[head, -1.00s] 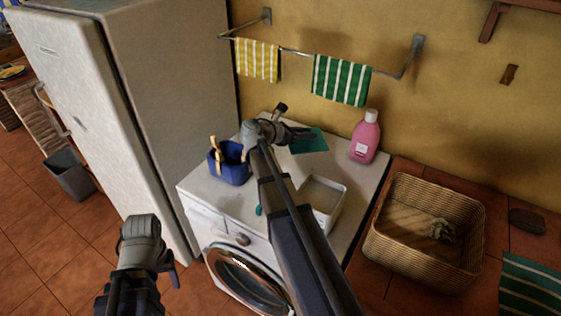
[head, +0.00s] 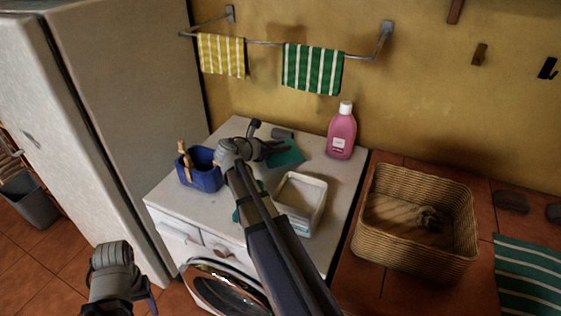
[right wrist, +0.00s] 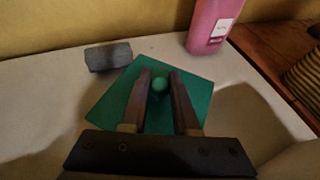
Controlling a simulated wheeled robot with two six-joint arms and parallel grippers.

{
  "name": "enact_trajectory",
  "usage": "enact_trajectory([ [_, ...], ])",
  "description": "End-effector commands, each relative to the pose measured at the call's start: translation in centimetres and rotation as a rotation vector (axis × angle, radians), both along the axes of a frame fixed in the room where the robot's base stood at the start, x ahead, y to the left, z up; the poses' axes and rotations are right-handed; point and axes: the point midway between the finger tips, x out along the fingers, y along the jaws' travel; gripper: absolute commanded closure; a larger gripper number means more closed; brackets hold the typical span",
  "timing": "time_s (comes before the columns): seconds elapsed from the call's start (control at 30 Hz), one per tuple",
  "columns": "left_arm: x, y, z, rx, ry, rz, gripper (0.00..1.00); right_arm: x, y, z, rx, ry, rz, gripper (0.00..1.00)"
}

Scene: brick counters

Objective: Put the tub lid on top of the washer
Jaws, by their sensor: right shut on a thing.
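The tub lid is a flat teal-green square (head: 287,154) with a round green knob (right wrist: 160,84). It is over the washer's white top (head: 222,203), behind the white tub; I cannot tell whether it touches. My right gripper (head: 274,148) is shut on the lid's knob, and the right wrist view shows its fingers (right wrist: 160,88) on either side. The white rectangular tub (head: 299,222) stands uncovered on the washer, partly behind my right arm. My left gripper (head: 142,306) is low at the left, apart from the washer, its fingertips mostly hidden.
On the washer are a blue container (head: 204,172) with a wooden item, a pink bottle (head: 341,135), a grey block (right wrist: 109,56) and a teal item (head: 237,214) partly behind my arm. A wicker basket (head: 425,255) stands right. A fridge (head: 130,100) is left.

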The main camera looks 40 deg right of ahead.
Motion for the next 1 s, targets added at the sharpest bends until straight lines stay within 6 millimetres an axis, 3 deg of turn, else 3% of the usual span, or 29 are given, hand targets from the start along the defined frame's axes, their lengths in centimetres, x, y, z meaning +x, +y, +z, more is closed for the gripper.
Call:
enact_trajectory([
  [0.17,0.0,0.0,-0.5,0.0,0.0,0.0,0.42,0.0,0.0,-0.5,0.0,0.0,0.0,1.0],
  [0.47,0.0,0.0,-3.8,0.0,0.0,0.0,0.42,0.0,0.0,-3.8,0.0,0.0,0.0,1.0],
  [0.9,0.0,0.0,-4.1,0.0,0.0,0.0,0.42,0.0,0.0,-4.1,0.0,0.0,0.0,1.0],
  [0.93,0.0,0.0,-3.9,0.0,0.0,0.0,0.42,0.0,0.0,-3.9,0.0,0.0,0.0,0.69],
  [1.0,0.0,0.0,-3.9,0.0,0.0,0.0,0.42,0.0,0.0,-3.9,0.0,0.0,0.0,0.61],
])
